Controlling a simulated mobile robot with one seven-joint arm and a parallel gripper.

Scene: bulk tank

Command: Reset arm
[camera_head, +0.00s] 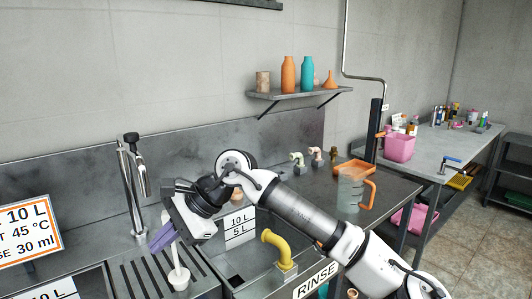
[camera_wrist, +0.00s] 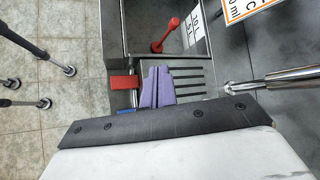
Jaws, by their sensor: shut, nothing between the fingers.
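My gripper (camera_head: 160,238) hangs at the end of my bent arm, over the ribbed drainboard (camera_head: 143,278) left of the rinse sink. Its purple fingers point down and left. In the wrist view the two fingers (camera_wrist: 157,88) lie together, shut and empty. A white stick-like thing with a cup-shaped end (camera_head: 179,277) stands just beside the fingers in the head view; whether it touches them I cannot tell.
A yellow bent pipe (camera_head: 278,246) rises at the rinse sink, near my forearm. A clear jug with an orange handle (camera_head: 352,188) stands on the counter. A tall tap (camera_head: 132,185) stands behind the drainboard. A red long-handled thing (camera_wrist: 168,37) is in a basin.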

